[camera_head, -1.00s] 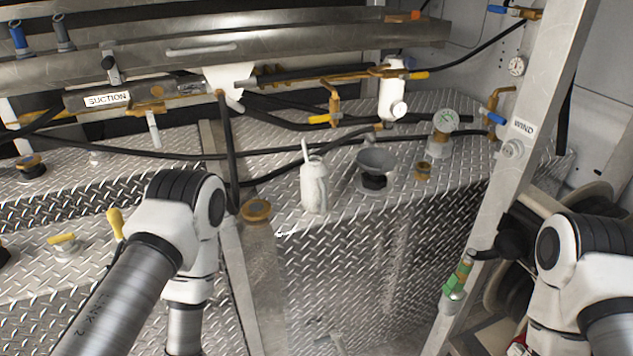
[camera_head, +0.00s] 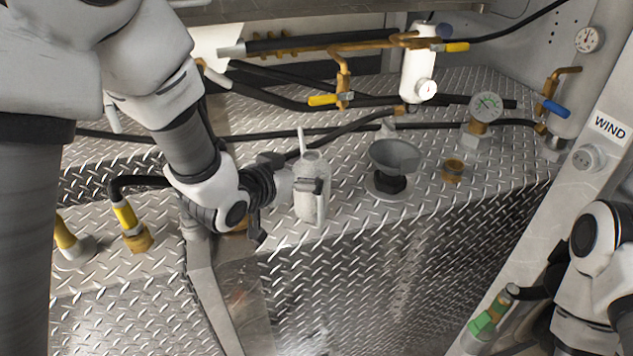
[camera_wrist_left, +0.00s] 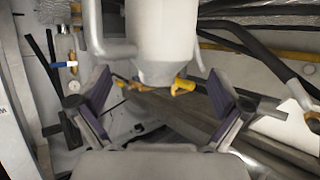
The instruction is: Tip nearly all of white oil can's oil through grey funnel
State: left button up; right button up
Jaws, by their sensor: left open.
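The white oil can (camera_head: 311,208) stands upright on the diamond-plate deck, its thin spout pointing up. My left gripper (camera_head: 290,188) is at the can's left side in the head view, open. In the left wrist view the can's pale body (camera_wrist_left: 163,35) rises between and beyond the two spread fingers of the left gripper (camera_wrist_left: 160,100), with a curved handle at its left. I cannot tell whether a finger touches it. The grey funnel (camera_head: 395,156) sits upright in a dark neck on the deck, right of the can and apart from it. My right gripper is out of view.
Hoses and a yellow-handled valve (camera_head: 325,100) run behind the can. The deck edge drops off in front. A WIND-labelled post (camera_head: 610,128) rises at the right.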

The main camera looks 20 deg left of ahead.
pick_arm(q)
jog(key=x, duration=0.5)
jog(key=shift+f, duration=0.35)
jog(key=shift+s+a+r, duration=0.1)
jog(key=shift+s+r, duration=0.15)
jog(key=shift+s, duration=0.1)
jog(key=shift+c, duration=1.1)
jog(key=shift+s, duration=0.1)
jog(key=c, duration=1.3)
jog(key=shift+o, duration=0.2)
